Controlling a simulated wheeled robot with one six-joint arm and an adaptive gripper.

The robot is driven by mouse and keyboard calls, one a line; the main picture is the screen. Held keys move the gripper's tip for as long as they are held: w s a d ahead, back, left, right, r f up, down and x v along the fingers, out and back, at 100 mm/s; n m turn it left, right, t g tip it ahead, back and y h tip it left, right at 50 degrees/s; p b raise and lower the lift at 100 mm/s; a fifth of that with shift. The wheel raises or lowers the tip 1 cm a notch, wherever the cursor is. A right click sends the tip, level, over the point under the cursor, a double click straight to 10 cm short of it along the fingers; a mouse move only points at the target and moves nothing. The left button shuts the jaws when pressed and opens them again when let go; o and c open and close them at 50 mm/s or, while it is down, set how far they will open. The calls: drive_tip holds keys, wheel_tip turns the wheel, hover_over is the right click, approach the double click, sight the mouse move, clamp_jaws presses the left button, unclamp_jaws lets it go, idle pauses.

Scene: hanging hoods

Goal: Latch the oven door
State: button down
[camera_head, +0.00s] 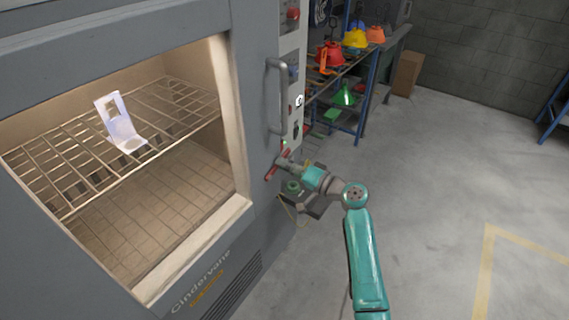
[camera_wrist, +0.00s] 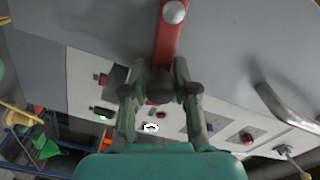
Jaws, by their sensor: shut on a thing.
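The grey oven door (camera_head: 253,142) fills the left of the head view and looks closed, with a large window. The red latch lever (camera_head: 271,174) is at its right edge, tilted, below the vertical bar handle (camera_head: 283,98). My gripper (camera_head: 284,162) is at the lever from the right. In the wrist view the red lever (camera_wrist: 168,40) runs down from a round bolt to a dark end. My gripper's fingers (camera_wrist: 161,80) are shut on that end, one on each side. Whether the latch is engaged cannot be told.
Inside the lit oven a pale bent bracket (camera_head: 121,125) rests on a wire rack (camera_head: 180,112). A control panel (camera_head: 293,75) stands beside the door. A shelf (camera_head: 345,68) with coloured hoods is behind. The grey floor (camera_head: 430,190) to the right is clear.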

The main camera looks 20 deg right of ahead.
drive_tip(key=shift+d+f+m, duration=0.25)
drive_tip(key=shift+f+m, duration=0.6)
drive_tip(key=shift+m, duration=0.35)
drive_tip(key=c, duration=0.9)
unclamp_jaws()
drive_tip(key=shift+w+f, duration=0.1)
drive_tip(key=shift+c, duration=0.2)
drive_tip(key=shift+a, duration=0.1)
drive_tip(key=shift+s+d+r, duration=0.2)
drive_tip(key=shift+s+d, duration=0.1)
drive_tip(key=shift+s, duration=0.1)
drive_tip(key=v, duration=1.1)
drive_tip(key=shift+f, duration=0.1)
